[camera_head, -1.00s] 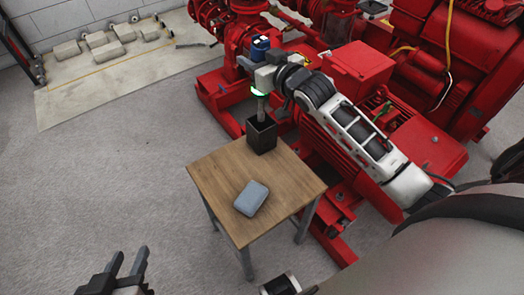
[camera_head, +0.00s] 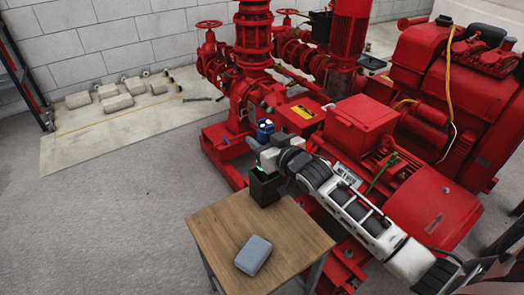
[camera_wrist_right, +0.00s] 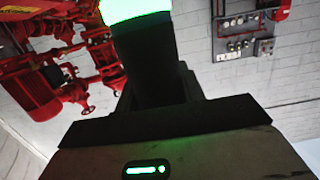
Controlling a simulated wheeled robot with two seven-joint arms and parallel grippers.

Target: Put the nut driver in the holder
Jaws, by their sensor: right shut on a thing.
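The holder (camera_head: 265,190), a black open-topped box, stands upright on the far part of a small wooden table in the head view. My right gripper (camera_head: 259,164) is right over the holder's mouth and shut on the nut driver. The nut driver is almost wholly hidden by the gripper and the holder's walls, so I cannot tell how deep it sits. In the right wrist view a dark gripper part (camera_wrist_right: 150,75) has a bright green-lit end at the top edge. My left gripper is out of view.
A grey-blue case (camera_head: 253,255) lies on the wooden table (camera_head: 215,232) in front of the holder. The red pumpset (camera_head: 345,135) stands close behind and right of the table, near my right arm. The grey floor left of the table is clear.

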